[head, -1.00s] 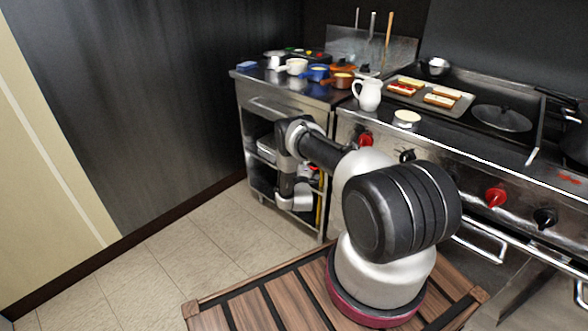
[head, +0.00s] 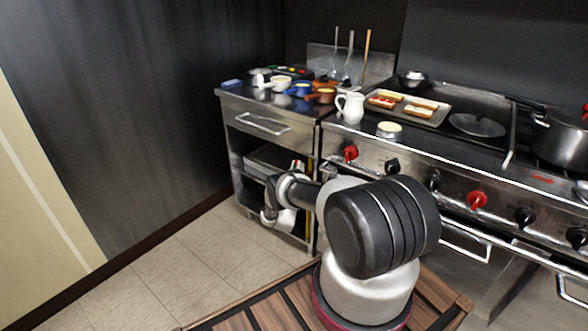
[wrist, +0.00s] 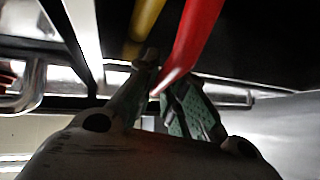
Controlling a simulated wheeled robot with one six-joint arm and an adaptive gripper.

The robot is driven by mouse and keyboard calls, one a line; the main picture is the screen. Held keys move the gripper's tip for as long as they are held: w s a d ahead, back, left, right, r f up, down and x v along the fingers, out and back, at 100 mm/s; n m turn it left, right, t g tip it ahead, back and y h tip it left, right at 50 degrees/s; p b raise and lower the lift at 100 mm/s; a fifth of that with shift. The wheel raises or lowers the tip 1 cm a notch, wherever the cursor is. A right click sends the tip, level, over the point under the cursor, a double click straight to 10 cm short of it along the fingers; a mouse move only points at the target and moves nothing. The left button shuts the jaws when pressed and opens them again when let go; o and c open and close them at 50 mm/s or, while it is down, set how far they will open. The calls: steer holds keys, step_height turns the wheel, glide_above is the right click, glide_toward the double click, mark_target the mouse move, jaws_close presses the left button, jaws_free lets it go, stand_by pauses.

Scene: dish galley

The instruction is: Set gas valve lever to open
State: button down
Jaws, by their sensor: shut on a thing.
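In the wrist view, a red lever bar (wrist: 196,42) comes down from the top and runs between the fingers of my gripper (wrist: 164,98). The green-padded fingers are closed around its lower end. A yellow pipe (wrist: 146,26) runs behind the bar, just left of it. In the head view, my gripper is mostly hidden at the open shelves of the left cabinet, and I cannot make out its fingers. A yellow upright pipe (head: 309,174) shows there at the cabinet's right side. The lever's set position is not clear from these views.
The steel cabinet (head: 232,140) has open shelves and a drawer above. The stove on the right has red and black knobs (head: 477,199) and a bar handle. A white jug (head: 350,107) and small pans stand on the tops. The tiled floor (head: 170,275) at left is clear.

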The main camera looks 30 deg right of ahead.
steer(key=shift+s+d+m+g+h, duration=0.1)
steer(key=shift+s+m+g+h, duration=0.15)
steer(key=shift+m+g+h, duration=0.45)
steer(key=shift+s+d+m+g+h, duration=0.1)
steer(key=shift+s+m+g+h, duration=0.3)
steer(key=shift+m, duration=0.5)
steer(key=shift+s+d+m+g+h, duration=0.1)
steer(key=shift+s+m+g+h, duration=0.05)
steer(key=shift+m+g+h, duration=0.55)
steer(key=c, duration=1.5)
jaws_free()
